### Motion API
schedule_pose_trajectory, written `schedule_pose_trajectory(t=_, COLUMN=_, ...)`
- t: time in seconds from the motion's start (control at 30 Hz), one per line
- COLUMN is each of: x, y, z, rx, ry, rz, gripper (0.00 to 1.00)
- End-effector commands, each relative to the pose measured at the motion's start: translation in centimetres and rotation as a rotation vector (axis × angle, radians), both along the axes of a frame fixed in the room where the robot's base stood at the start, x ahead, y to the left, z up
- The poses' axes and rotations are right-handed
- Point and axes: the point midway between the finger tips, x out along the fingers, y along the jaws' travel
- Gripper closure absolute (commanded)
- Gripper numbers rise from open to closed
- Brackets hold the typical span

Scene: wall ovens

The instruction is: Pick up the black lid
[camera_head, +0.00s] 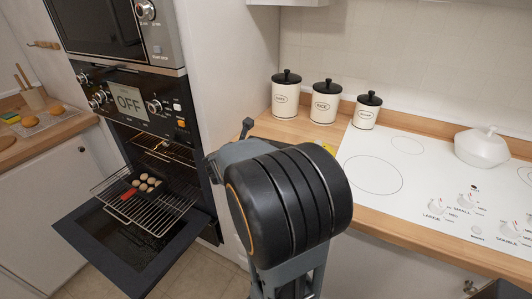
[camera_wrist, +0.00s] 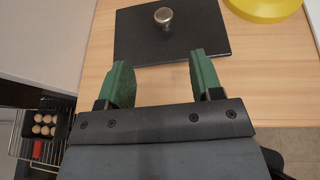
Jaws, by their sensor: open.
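The black lid (camera_wrist: 200,40) is a flat dark rectangular plate with a round silver knob (camera_wrist: 163,16). It lies on the wooden counter at the top of the wrist view. My gripper (camera_wrist: 160,60) has two green-padded fingers spread wide apart. It is empty, with its fingertips pointing toward the lid's near edge and the knob beyond them. I cannot tell the exact height of the fingers above the counter. In the head view my arm hides the rectangular lid and the gripper's fingers.
A yellow round object (camera_wrist: 265,8) is right of the lid. Several black-lidded white canisters, one marked RICE (camera_head: 325,104), stand at the back, left of the white cooktop (camera_head: 415,185). Left, the open oven door (camera_head: 125,250) hangs below a rack holding a dark tray (camera_head: 133,182).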

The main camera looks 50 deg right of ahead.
Motion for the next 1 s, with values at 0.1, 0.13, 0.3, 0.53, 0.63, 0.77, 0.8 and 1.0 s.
schedule_pose_trajectory(t=0.1, x=0.6, y=-2.2, z=-1.1, rx=0.004, ry=-0.001, rz=-0.014, gripper=0.40)
schedule_pose_trajectory(t=0.13, x=0.8, y=-2.6, z=-1.3, rx=0.004, ry=-0.002, rz=-0.013, gripper=0.40)
schedule_pose_trajectory(t=0.3, x=1.7, y=-4.8, z=-2.2, rx=0.004, ry=-0.002, rz=-0.010, gripper=0.40)
schedule_pose_trajectory(t=0.53, x=2.2, y=-6.1, z=-2.7, rx=0.002, ry=-0.002, rz=-0.007, gripper=0.40)
schedule_pose_trajectory(t=0.63, x=2.4, y=-6.7, z=-3.0, rx=0.003, ry=-0.001, rz=-0.007, gripper=0.40)
schedule_pose_trajectory(t=0.77, x=2.8, y=-8.2, z=-3.8, rx=0.003, ry=0.001, rz=-0.007, gripper=0.40)
schedule_pose_trajectory(t=0.8, x=2.9, y=-8.7, z=-4.0, rx=0.003, ry=0.000, rz=-0.007, gripper=0.40)
schedule_pose_trajectory(t=1.0, x=3.6, y=-10.3, z=-4.8, rx=0.003, ry=-0.001, rz=-0.005, gripper=0.40)
